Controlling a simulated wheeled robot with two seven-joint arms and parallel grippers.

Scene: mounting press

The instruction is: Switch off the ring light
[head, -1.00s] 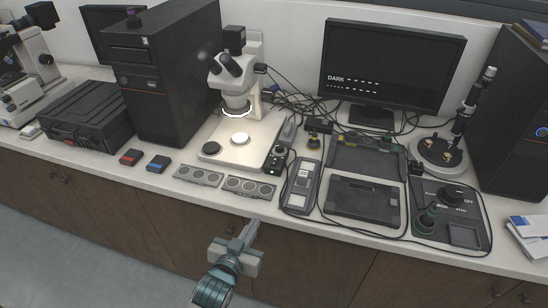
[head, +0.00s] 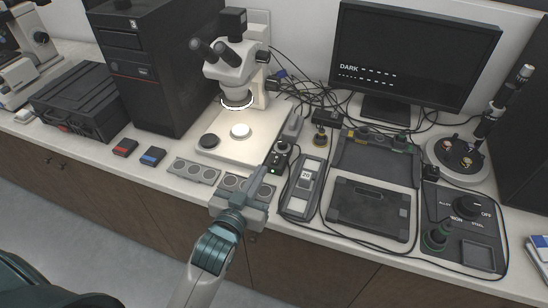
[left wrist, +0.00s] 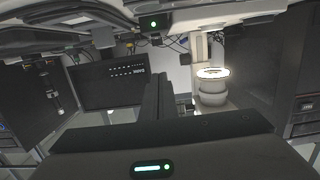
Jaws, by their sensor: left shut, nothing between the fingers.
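The ring light (head: 238,106) glows white around the bottom of the stereo microscope's head (head: 228,72). It also shows bright, upside down, in the left wrist view (left wrist: 213,73). A small dark control box (head: 279,158) with a knob and a lit green lamp lies right of the microscope base, and its green lamp shows at the top of the left wrist view (left wrist: 153,23). My left gripper (head: 263,170) is shut and empty. Its fingertips are just in front of the box; I cannot tell whether they touch it. My right gripper is not in view.
Right of the box lie a grey device (head: 305,187) marked 20, a black tray (head: 372,155) and a dark panel with knobs (head: 462,228). A monitor (head: 410,55) reads DARK. Cables run behind the box. Small grey plates (head: 193,171) lie along the front edge.

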